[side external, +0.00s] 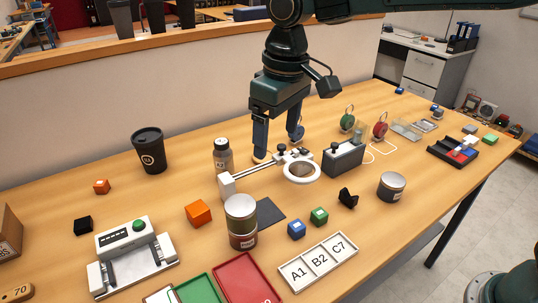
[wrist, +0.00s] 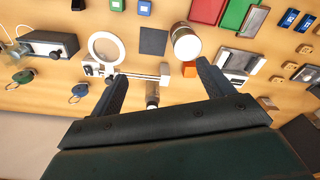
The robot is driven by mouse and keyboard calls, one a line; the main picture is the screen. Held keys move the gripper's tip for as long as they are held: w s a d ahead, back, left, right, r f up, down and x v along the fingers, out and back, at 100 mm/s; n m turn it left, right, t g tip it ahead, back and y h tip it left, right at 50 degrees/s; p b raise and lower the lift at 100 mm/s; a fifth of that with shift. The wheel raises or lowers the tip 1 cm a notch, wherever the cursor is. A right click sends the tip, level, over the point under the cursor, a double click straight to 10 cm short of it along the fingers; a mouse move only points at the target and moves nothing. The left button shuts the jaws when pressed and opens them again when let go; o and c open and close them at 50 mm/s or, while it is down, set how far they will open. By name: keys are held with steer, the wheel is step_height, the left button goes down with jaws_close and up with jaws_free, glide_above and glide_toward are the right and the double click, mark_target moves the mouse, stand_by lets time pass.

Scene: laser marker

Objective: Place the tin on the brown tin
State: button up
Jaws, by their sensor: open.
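Two tins stand stacked near the middle front of the table in the side view. The upper tin (side external: 240,210) is olive-grey with a pale lid, and it sits upright on the lower, brown tin (side external: 243,241), which has a light label. In the wrist view the upper tin's pale lid (wrist: 187,46) shows beyond my right-hand finger, and the tin below it is mostly hidden.
A white arm with a ring magnifier (side external: 302,172) lies between my gripper and the lone tin. A small bottle (side external: 223,157) stands just left of my gripper. A dark mat (side external: 266,213), coloured cubes and red and green trays (side external: 247,281) surround the stack.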

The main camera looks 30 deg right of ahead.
steer(key=s+d+r+m+t, duration=0.1)
steer(key=s+d+r, duration=0.35)
steer(key=d, duration=0.45)
steer(key=s+d+f+m+t, duration=0.1)
steer(key=s+d+f, duration=0.1)
steer(key=s+d, duration=0.4)
steer(key=s+d+f+m+t, duration=0.1)
steer(key=s+d, duration=0.6)
steer(key=s, duration=0.7)
steer(key=shift+s+f+m+t, duration=0.2)
steer(key=shift+f+m+t, duration=0.2)
steer(key=shift+m+t, duration=0.35)
